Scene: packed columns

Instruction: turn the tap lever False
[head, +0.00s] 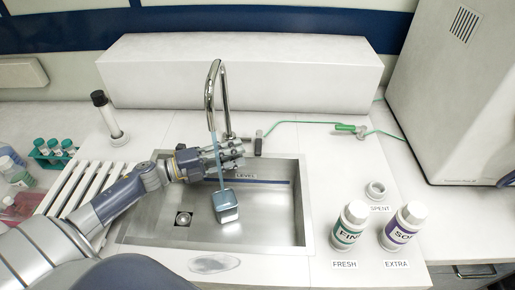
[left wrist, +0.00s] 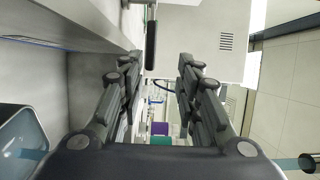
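The chrome tap (head: 224,95) arches over the steel sink (head: 270,225). A small dark upright lever (head: 258,143) stands right of the tap's base. A thin blue stream runs from the spout down to a blue-grey box-shaped container (head: 225,206) in the sink. My left gripper (head: 238,152) reaches over the back of the sink, just left of the lever. In the left wrist view its fingers (left wrist: 160,62) are apart, and a dark bar (left wrist: 151,45), likely the lever, shows in the gap beyond the tips. I cannot tell whether they touch. My right gripper is not in view.
Two capped bottles, one green-labelled (head: 348,228) and one purple-labelled (head: 402,228), stand right of the sink. A small white ring-shaped piece (head: 376,190) is behind them. A green cable (head: 300,122) runs behind. A black-topped cylinder (head: 106,115) stands back left.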

